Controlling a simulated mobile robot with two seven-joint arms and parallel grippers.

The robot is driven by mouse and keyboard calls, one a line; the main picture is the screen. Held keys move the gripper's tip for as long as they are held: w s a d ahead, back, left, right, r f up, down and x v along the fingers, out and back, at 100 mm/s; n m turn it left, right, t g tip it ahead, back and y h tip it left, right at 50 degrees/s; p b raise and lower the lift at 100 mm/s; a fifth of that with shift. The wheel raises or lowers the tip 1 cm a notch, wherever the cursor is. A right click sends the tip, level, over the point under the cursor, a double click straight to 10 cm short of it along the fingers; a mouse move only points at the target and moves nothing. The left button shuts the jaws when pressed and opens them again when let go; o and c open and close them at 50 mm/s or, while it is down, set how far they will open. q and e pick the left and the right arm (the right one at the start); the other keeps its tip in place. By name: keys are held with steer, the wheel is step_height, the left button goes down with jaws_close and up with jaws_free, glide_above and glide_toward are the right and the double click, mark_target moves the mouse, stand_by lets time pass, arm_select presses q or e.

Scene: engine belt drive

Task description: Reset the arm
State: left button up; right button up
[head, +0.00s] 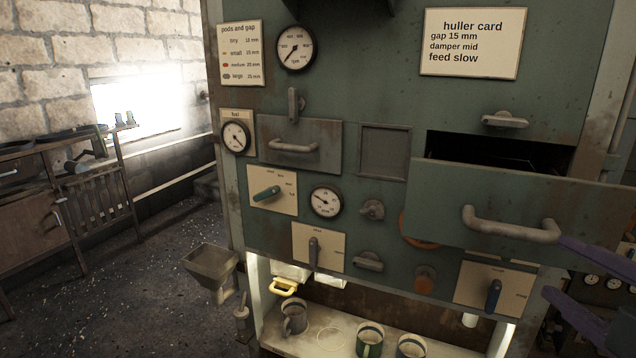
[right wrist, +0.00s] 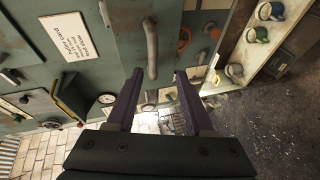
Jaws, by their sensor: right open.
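My right gripper (head: 553,267) is at the right edge of the head view, with two purple fingers spread apart and nothing between them. It stands just right of the handle (head: 510,226) of a pulled-out green drawer (head: 550,195). In the right wrist view the gripper (right wrist: 158,74) is open, and the grey bar handle (right wrist: 151,48) shows beyond the fingertips, apart from them. My left gripper is not in view.
The green machine panel (head: 350,90) carries gauges, levers and a closed drawer (head: 300,145). Below it, a shelf (head: 300,340) holds several mugs. A hopper (head: 210,265) juts out at the left. The floor (head: 110,260) on the left is mostly clear.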

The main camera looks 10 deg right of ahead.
steer(key=s+a+f+m+g+y, duration=0.2)
steer(key=s+a+f+m+g, duration=0.35)
steer(key=s, duration=0.35)
steer(key=s+a+f+m+g+y, duration=0.1)
steer(key=s+a+f+m+g, duration=0.3)
steer(key=s+m+g, duration=0.4)
step_height(320, 180, up, 18)
steer(key=n+t+p, duration=0.1)
steer(key=t+p, duration=0.1)
steer(key=p, duration=1.5)
steer(key=shift+d+f+p, duration=0.2)
steer(key=shift+d+p, duration=0.1)
steer(key=shift+n, duration=0.25)
